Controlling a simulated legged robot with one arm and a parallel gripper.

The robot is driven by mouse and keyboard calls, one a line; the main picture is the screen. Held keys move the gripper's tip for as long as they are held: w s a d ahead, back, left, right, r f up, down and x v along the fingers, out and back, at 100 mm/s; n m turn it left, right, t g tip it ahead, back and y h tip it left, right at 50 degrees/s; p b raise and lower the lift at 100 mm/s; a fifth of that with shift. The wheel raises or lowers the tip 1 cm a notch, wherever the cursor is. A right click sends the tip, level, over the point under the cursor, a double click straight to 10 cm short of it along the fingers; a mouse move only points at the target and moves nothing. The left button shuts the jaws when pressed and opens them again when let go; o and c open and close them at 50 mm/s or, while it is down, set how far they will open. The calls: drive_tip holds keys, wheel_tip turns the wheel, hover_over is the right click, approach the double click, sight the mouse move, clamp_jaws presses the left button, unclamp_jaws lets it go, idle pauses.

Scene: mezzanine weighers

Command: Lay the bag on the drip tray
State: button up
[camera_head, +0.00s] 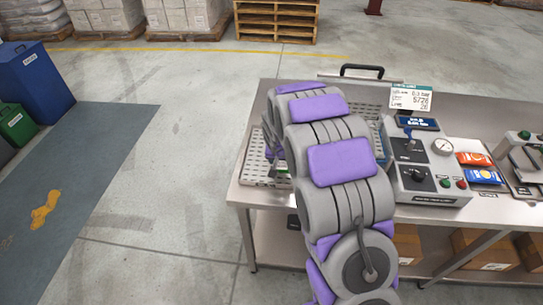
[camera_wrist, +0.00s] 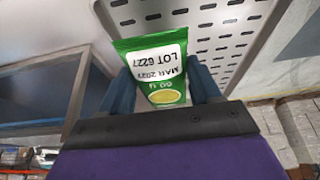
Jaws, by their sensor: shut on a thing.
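My gripper (camera_wrist: 160,88) shows in the wrist view with its two blue fingers closed on a small green and white bag (camera_wrist: 158,62). The bag carries printed lot and date text and a yellow oval. In the head view my arm hides most of the gripper and the bag. The drip tray (camera_head: 256,171), a grey perforated tray, lies at the left end of the steel bench, partly behind my arm. Its slotted surface (camera_wrist: 228,28) also shows beyond the bag in the wrist view. I cannot tell whether the bag touches it.
A grey control box (camera_head: 432,172) with knobs and a gauge stands right of my arm. An orange packet (camera_head: 474,158) and a blue packet (camera_head: 482,176) lie beside it. A sign (camera_head: 410,98) stands behind. Boxes sit under the bench (camera_head: 480,214); blue bin (camera_head: 36,80) at far left.

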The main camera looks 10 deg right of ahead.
drive_tip(key=w+a, duration=0.2)
drive_tip(key=w, duration=0.1)
drive_tip(key=w+a, duration=0.1)
drive_tip(key=shift+w+a+f+b, duration=0.2)
drive_tip(key=shift+w+f+b, duration=0.05)
drive_tip(key=shift+f+b, duration=0.1)
drive_tip(key=shift+w+d, duration=0.3)
drive_tip(key=shift+w, duration=0.55)
drive_tip(key=shift+w+d, duration=0.2)
drive_tip(key=shift+d, duration=0.25)
drive_tip(key=shift+w, duration=0.15)
drive_tip(key=f, duration=0.1)
drive_tip(key=a+f+b, duration=0.1)
drive_tip(key=a+f, duration=0.1)
drive_tip(key=shift+w+f+b, duration=0.1)
drive_tip(key=shift+f+b, duration=0.2)
drive_tip(key=shift+b, duration=0.1)
drive_tip(key=shift+d, duration=0.6)
drive_tip(key=o, duration=0.7)
drive_tip(key=shift+d, duration=0.15)
drive_tip(key=shift+c, duration=0.2)
drive_tip(key=o, duration=0.3)
drive_tip(key=shift+o, duration=0.4)
drive_tip(key=shift+a, duration=0.45)
drive_tip(key=shift+d, duration=0.1)
